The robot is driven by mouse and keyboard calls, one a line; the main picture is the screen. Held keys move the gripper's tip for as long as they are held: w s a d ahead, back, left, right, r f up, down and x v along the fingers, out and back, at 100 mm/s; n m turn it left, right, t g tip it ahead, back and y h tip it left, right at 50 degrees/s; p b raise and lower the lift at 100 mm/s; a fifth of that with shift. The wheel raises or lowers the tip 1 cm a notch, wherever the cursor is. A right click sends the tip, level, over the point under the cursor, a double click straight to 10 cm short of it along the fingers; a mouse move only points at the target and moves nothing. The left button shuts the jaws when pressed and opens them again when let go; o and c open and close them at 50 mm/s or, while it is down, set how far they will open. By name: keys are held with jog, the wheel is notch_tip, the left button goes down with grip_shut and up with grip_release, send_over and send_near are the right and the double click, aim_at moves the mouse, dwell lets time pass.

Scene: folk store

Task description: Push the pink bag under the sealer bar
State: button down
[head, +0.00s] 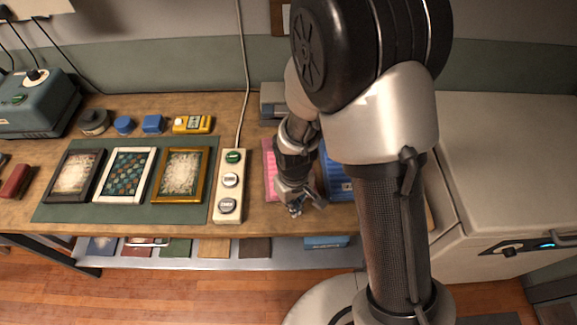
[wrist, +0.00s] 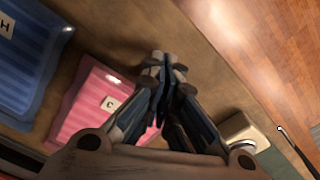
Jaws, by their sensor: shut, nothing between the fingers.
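The pink bag (head: 269,168) lies flat on the wooden bench, mostly hidden behind my arm in the head view. In the wrist view the pink bag (wrist: 85,110) shows its ridged surface and a small white label. My gripper (head: 296,209) points down near the bench's front edge, by the bag's near end. Its fingers (wrist: 165,65) are shut with nothing between them. I cannot tell whether they touch the bag. A grey device (head: 272,99), which may be the sealer, stands behind the bag; its bar is not clearly visible.
A blue bag (head: 338,180) lies right of the pink one. A strip with several buttons (head: 229,190) stands close on the left. Framed pictures (head: 126,175) lie on a green mat farther left. A pale cabinet (head: 505,160) is at the right.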

jog(key=shift+f+b, duration=0.75)
jog(key=shift+f, duration=0.25)
dwell(0.5)
jog(key=shift+r, duration=0.25)
jog(key=shift+w, duration=0.2)
dwell(0.6)
jog(key=shift+w, duration=0.95)
jog(key=shift+w+d+p, duration=0.1)
jog(key=shift+w+p, duration=0.2)
jog(key=shift+w, duration=0.65)
